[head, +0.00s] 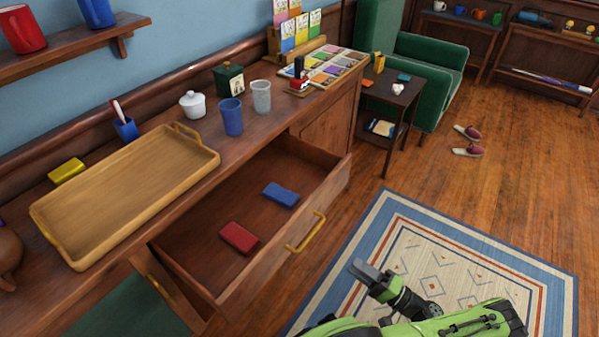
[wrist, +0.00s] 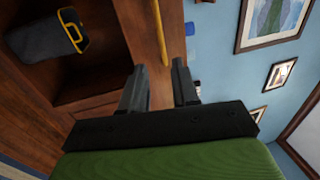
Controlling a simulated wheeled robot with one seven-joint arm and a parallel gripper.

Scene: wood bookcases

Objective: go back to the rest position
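My gripper (head: 364,269) is in the low middle of the head view, with my green arm behind it, above the patterned rug (head: 450,262). In the wrist view my gripper (wrist: 159,80) shows two dark fingers held apart, with nothing between them. The gripper is open and empty, clear of the furniture in the head view.
An open drawer (head: 190,262) with a red box (head: 239,237) and a blue box (head: 281,194) juts out left of my gripper. A wooden tray (head: 125,190) and cups stand on the cabinet. A side table (head: 395,92) and slippers (head: 467,152) are farther back.

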